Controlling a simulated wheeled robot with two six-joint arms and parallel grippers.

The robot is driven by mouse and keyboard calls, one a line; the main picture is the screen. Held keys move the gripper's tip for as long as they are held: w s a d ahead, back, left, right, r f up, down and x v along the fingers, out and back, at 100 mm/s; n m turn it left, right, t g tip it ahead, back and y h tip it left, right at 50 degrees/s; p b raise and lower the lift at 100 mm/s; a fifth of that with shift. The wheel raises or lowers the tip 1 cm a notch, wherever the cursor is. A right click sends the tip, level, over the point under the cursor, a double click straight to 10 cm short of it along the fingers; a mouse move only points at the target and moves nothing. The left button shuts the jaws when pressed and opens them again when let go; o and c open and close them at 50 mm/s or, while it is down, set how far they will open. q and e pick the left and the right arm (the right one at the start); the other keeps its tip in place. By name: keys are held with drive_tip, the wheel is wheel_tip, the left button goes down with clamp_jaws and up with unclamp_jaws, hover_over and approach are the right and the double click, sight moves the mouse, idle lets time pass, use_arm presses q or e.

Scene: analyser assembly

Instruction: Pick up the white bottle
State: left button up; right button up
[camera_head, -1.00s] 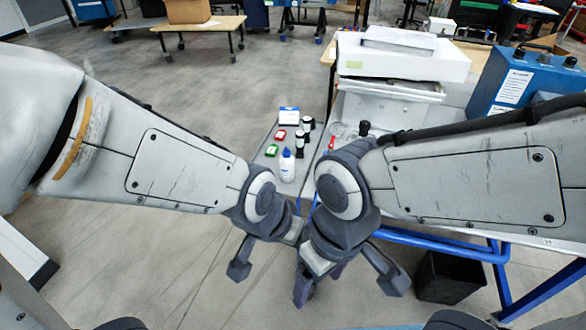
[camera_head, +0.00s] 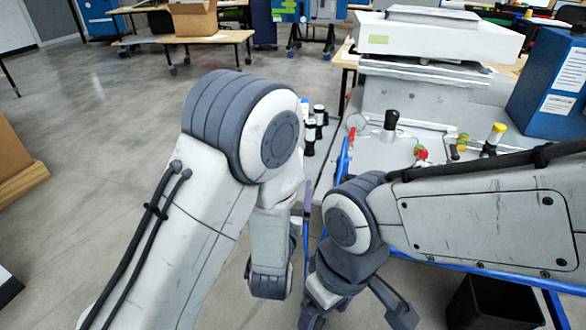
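The white bottle does not show now; my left arm covers the part of the table where it stood a second ago. My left arm is bent in front of the table's left end, and its wrist hides most of the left gripper. A thin purple-grey piece (camera_head: 307,196), perhaps a left finger, shows beside the wrist; I cannot tell whether that gripper is open or holds anything. My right gripper (camera_head: 355,314) hangs low in front of the table, with its fingers spread and nothing seen between them.
Black-and-white containers (camera_head: 310,137) stand close beyond my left arm. A black knob (camera_head: 391,121), red-and-green parts (camera_head: 420,153) and a yellow-capped item (camera_head: 494,138) are on the table. A white machine (camera_head: 430,40) and blue unit (camera_head: 550,90) stand behind. A black bin (camera_head: 495,305) is below.

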use_arm(q)
drive_tip(key=w, duration=0.6)
drive_tip(key=w+d, duration=0.1)
drive_tip(key=w, duration=0.2)
drive_tip(key=shift+w+r+p, duration=0.1)
drive_tip(key=shift+r+p, duration=0.2)
clamp_jaws()
